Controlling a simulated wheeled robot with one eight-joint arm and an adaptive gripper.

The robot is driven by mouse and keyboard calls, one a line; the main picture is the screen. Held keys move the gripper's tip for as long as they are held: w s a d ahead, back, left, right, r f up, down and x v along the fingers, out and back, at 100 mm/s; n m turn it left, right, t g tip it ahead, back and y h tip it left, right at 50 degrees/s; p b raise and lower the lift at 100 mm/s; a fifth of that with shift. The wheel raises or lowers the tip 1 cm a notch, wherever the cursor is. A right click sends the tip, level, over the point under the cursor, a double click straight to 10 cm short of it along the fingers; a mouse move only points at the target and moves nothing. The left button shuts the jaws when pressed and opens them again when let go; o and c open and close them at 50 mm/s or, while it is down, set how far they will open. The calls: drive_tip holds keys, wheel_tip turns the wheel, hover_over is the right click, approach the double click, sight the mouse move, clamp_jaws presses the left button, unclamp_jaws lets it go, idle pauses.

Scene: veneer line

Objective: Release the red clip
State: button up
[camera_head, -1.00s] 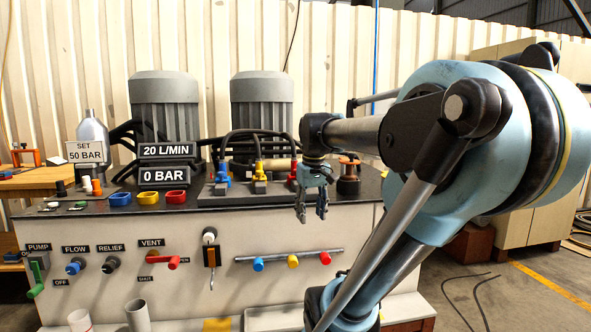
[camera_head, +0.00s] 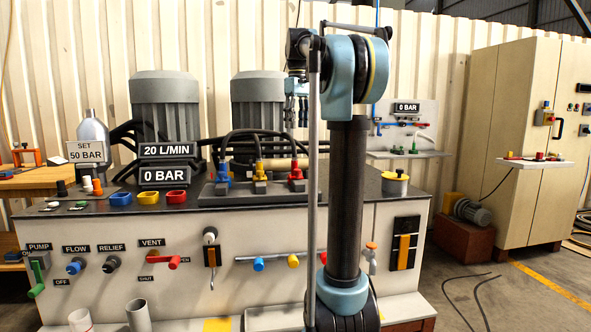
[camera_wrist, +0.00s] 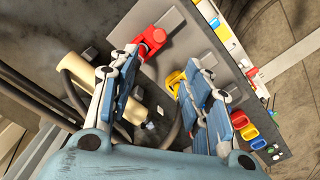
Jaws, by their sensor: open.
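The red clip (camera_head: 296,172) is on the rightmost hose coupling on the dark bench top in the head view. A red part, likely the same coupling, shows near the top of the wrist view (camera_wrist: 152,38), beside my left finger. My gripper (camera_head: 296,112) is open and points down, well above the red coupling in the head view. Its fingers (camera_wrist: 165,70) are spread with nothing between them in the wrist view. The yellow coupling (camera_head: 260,172) and blue coupling (camera_head: 223,174) stand to the left of the red one. Whether the clip is latched is too small to tell.
Black hoses (camera_head: 255,138) arch behind the couplings, before two grey motors (camera_head: 262,95). Blue, yellow and red cups (camera_head: 175,197) line the front edge at left. A yellow-topped post (camera_head: 395,182) stands at the right end. My arm hides part of the bench.

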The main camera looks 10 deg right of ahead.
approach(296, 173)
drive_tip(key=f, duration=0.2)
drive_tip(key=w+f, duration=0.1)
drive_tip(key=f, duration=0.4)
drive_tip(key=shift+w+d+f, duration=0.25)
drive_tip(key=shift+w+f, duration=0.1)
drive_tip(key=shift+c, duration=0.5)
clamp_jaws()
